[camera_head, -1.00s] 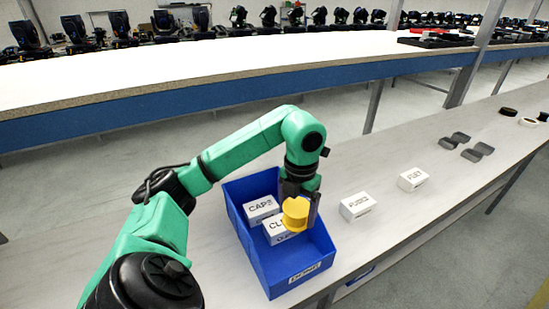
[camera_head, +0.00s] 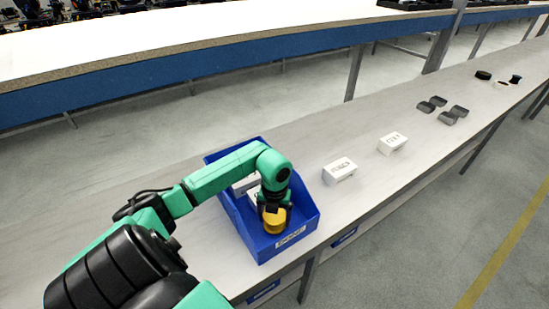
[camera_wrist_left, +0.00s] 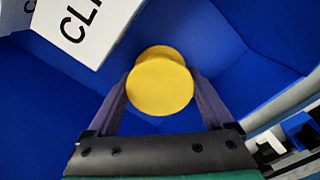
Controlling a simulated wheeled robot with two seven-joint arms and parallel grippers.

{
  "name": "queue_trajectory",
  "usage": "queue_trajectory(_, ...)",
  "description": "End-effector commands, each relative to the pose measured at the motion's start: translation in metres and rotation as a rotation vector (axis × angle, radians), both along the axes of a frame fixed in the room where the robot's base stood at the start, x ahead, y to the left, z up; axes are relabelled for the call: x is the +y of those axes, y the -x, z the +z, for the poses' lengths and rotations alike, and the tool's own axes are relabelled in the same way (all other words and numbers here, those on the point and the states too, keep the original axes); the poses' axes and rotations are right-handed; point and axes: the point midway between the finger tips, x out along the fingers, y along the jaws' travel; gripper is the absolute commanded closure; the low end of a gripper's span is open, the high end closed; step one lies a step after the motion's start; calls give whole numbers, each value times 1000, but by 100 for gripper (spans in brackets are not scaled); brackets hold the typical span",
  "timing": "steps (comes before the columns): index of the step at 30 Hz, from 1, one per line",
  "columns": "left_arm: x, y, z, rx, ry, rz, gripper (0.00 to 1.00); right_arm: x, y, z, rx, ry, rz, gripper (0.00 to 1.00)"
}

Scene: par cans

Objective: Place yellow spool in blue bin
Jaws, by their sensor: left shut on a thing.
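The yellow spool (camera_head: 275,221) is held by my left gripper (camera_head: 273,212), which is shut on it. The spool also shows in the left wrist view (camera_wrist_left: 160,85), between the two fingers. The blue bin (camera_head: 300,222) stands on the grey bench, and the spool is over or inside its front part. I cannot tell whether the spool touches the bin floor. White boxes (camera_head: 246,184) lie in the bin, partly hidden by my arm; one box (camera_wrist_left: 85,27) with black letters shows beside the spool in the wrist view. My right gripper is not in view.
Two white boxes, one nearer (camera_head: 340,170) and one farther (camera_head: 392,143), stand on the bench (camera_head: 330,128) right of the bin. Several dark grey parts (camera_head: 447,117) and small spools (camera_head: 483,75) lie farther along. Another table (camera_head: 200,50) is behind, across an aisle.

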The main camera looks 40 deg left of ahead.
Motion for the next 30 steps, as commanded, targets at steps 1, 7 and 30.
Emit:
queue_trajectory(1,-1,0,-6,0,2,0,81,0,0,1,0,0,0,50)
queue_trajectory(7,0,0,-8,-2,-1,-2,81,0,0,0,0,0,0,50)
queue_trajectory(30,1,-2,63,-8,-4,-2,0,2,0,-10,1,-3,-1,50)
